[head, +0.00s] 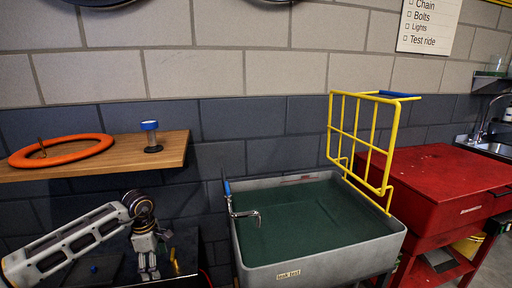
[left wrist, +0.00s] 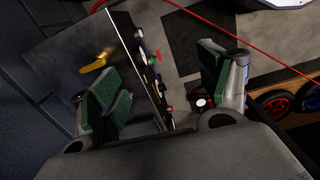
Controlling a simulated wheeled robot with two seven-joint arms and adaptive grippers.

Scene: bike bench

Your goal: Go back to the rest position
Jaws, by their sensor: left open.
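My left gripper (head: 149,272) hangs at the lower left of the head view, pointing down, below the wooden shelf and left of the grey tank. In the left wrist view its two green-padded fingers (left wrist: 160,98) stand wide apart, and I see nothing held between them. Past the fingers lie a dark surface, a thin pale bar and several small coloured parts, too dark to name. My right gripper is not in view.
A wooden shelf (head: 112,158) holds an orange ring (head: 62,150) and a blue-topped post (head: 151,137). A grey tank (head: 320,262) labelled "leak test" holds dark green liquid. A yellow wire rack (head: 387,150) stands beside a red cabinet (head: 437,190).

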